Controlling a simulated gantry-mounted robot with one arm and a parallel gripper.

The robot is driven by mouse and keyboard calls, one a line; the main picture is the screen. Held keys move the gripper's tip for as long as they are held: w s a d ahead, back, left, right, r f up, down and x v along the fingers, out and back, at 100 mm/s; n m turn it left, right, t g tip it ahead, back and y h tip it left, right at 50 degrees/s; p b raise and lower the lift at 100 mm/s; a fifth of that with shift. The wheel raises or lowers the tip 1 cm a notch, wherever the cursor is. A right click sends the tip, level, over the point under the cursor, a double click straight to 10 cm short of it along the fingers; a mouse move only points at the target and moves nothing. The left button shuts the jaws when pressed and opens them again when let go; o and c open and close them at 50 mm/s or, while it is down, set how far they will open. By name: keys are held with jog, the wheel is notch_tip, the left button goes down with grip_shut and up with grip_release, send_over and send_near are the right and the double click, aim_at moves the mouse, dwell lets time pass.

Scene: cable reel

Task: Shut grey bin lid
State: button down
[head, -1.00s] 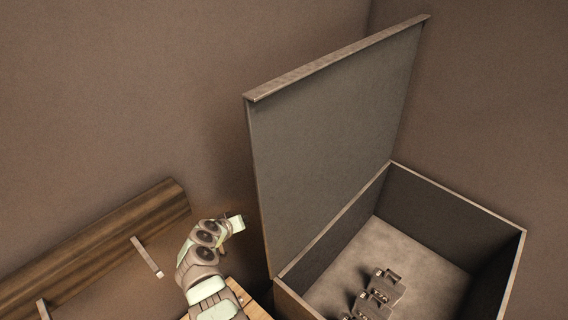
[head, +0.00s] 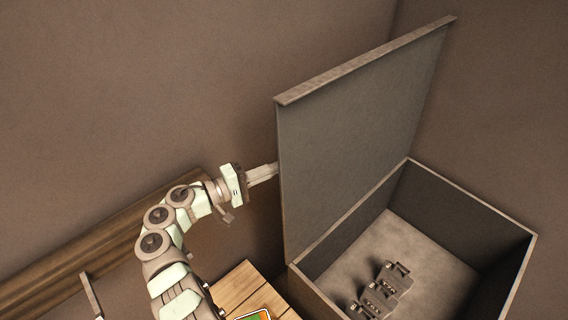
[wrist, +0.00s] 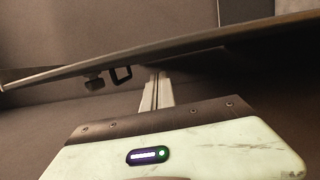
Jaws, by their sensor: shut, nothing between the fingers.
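The grey bin (head: 318,290) stands open at the lower right in the head view. Its lid (head: 350,130) stands raised, hinged along the bin's left side, with a lipped strip on its upper edge. My gripper (head: 268,172) is shut and empty at the lid's left edge, pointing right toward its back side. The fingertips look close to the lid or partly behind it; I cannot tell whether they touch. In the wrist view the lid (wrist: 200,42) crosses above the closed fingers (wrist: 157,90) as a long slanted panel.
Several small metal pieces (head: 380,292) lie inside the bin. A wooden slatted surface (head: 240,287) with a colourful item (head: 254,315) is at the bottom. A wooden beam (head: 100,245) runs along the left wall. Walls stand close behind the bin.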

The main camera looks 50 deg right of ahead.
aim_at(303, 157)
jog(key=p+x, duration=0.2)
jog(key=x, duration=0.7)
jog(key=shift+d, duration=0.2)
